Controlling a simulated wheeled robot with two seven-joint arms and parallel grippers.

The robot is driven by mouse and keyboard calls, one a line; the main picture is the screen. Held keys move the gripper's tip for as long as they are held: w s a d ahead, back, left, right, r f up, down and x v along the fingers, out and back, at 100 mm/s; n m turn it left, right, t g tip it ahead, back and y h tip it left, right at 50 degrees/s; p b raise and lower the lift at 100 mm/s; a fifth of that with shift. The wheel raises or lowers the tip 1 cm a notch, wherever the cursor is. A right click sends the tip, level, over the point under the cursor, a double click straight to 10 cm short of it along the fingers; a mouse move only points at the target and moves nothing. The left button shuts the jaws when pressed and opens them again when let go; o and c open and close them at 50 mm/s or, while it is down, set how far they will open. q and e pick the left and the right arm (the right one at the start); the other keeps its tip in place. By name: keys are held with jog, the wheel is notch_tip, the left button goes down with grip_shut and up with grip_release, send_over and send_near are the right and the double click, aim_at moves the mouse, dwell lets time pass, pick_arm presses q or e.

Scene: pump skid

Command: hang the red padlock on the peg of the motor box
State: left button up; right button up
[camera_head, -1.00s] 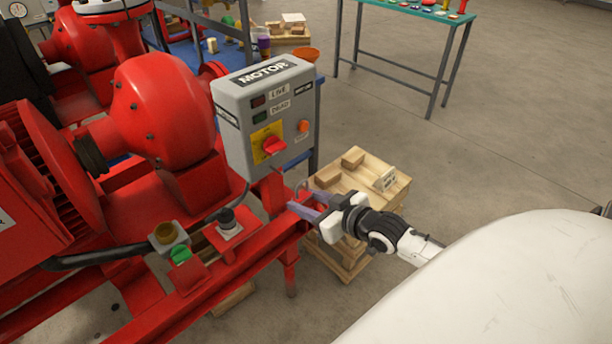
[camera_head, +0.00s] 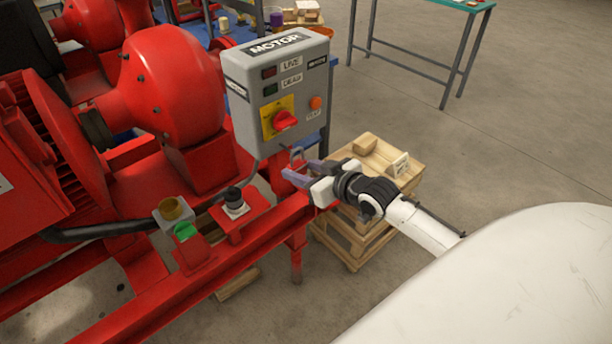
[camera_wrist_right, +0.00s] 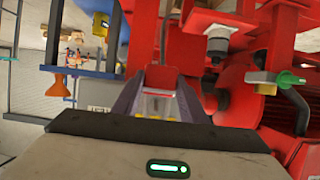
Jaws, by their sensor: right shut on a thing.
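In the right wrist view the padlock's red body (camera_wrist_right: 160,78) shows between the two fingers. I cannot make out the peg. My left gripper is not in view.
A red skid rail (camera_head: 200,275) runs below the gripper. A black-topped fitting (camera_head: 234,203) and a brass-coloured cup (camera_head: 173,209) stand to its left. A wooden pallet stack (camera_head: 372,185) with blocks is behind the gripper. Open floor lies to the right.

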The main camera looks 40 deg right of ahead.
jog(key=shift+w+a+f+b, duration=0.1)
jog(key=shift+w+f+b, duration=0.05)
jog(key=shift+w+b, duration=0.8)
jog(key=shift+w, duration=0.65)
jog(key=shift+w+a+f, duration=0.1)
jog(key=shift+w+f, duration=0.15)
jog(key=shift+w, duration=0.2)
jog(key=shift+w+f, duration=0.15)
jog(key=o, duration=1.2)
